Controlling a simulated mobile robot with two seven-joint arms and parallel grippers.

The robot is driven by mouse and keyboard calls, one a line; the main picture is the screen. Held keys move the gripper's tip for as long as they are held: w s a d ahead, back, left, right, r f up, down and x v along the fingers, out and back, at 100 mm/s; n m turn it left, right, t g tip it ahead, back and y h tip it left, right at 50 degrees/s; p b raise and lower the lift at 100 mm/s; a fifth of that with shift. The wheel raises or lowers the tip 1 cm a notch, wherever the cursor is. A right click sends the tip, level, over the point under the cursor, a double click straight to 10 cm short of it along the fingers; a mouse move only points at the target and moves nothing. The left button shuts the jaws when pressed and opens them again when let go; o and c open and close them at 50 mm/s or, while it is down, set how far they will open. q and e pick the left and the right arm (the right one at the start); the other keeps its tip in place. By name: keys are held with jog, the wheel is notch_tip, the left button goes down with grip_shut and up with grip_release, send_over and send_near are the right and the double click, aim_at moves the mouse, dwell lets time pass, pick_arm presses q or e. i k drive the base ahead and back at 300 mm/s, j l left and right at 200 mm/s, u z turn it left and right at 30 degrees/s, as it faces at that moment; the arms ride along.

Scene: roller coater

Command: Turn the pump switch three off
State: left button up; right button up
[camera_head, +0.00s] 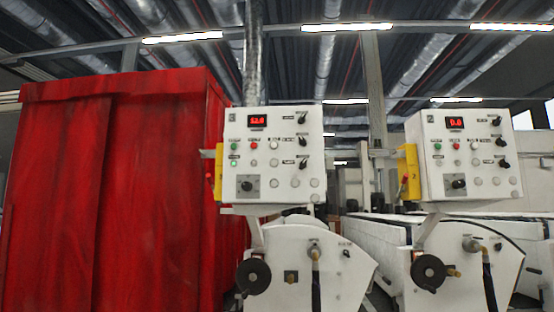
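Two white control panels face me, a left panel (262,200) and a right panel (475,113). The left panel has black rotary knobs down its right side: an upper knob (303,118), a middle knob (303,141) and a lower knob (304,163). The right panel has similar knobs: an upper knob (497,120), a middle knob (501,142) and a lower knob (503,163). Each panel also has a larger dark knob at lower left, on the left panel (246,185) and on the right panel (458,184). The labels are too small to read, so I cannot tell which is pump switch three. Neither gripper shows.
The left panel's red display (257,121) and a green button (234,163) are lit. Yellow boxes (219,172) flank the panels. White machine housings with black handwheels (253,276) stand below. A tall red curtain (110,190) fills the left side.

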aim_at(303, 164)
jog(key=i+l+u, duration=0.2)
jog(key=i+l, duration=0.8)
jog(key=l, duration=0.15)
